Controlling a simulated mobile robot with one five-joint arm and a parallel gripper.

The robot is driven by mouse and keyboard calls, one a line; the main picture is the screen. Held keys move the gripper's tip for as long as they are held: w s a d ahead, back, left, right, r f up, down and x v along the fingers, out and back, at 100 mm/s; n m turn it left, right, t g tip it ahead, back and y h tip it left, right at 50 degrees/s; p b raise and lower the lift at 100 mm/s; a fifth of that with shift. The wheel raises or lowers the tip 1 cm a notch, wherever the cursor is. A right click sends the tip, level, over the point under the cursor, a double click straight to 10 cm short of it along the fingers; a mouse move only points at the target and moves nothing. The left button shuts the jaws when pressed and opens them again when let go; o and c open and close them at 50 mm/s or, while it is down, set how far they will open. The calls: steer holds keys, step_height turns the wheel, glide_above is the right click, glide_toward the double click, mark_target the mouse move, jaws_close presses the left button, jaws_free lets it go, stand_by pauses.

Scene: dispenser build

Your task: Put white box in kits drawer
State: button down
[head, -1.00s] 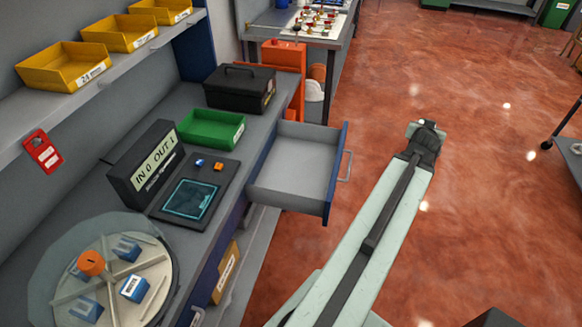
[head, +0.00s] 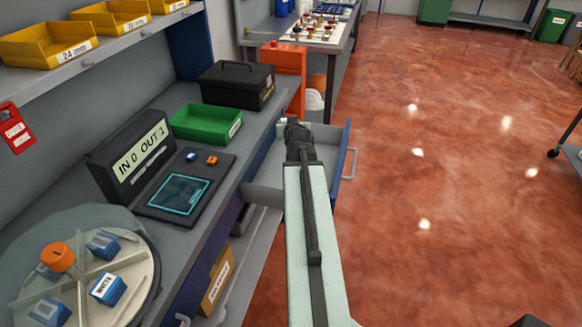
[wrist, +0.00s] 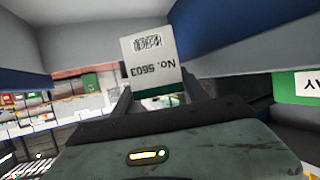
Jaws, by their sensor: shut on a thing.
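The drawer (head: 262,180), grey inside with a blue front, is pulled out from the bench. My arm covers much of its inside. No label naming the drawer is readable, and the gripper's height over it is hard to tell.
A green tray (head: 207,124), a black case (head: 237,86) and an "IN 0 OUT 1" display (head: 140,157) stand on the bench. A round turntable (head: 128,270) with blue boxes is at the near left.

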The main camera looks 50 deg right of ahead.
step_height(320, 180, down, 10)
steer(key=b, duration=1)
steer(key=shift+f, duration=0.2)
steer(key=shift+r, duration=0.25)
steer(key=shift+f, duration=0.2)
steer(key=c, duration=0.6)
jaws_free()
steer(key=shift+r, duration=0.1)
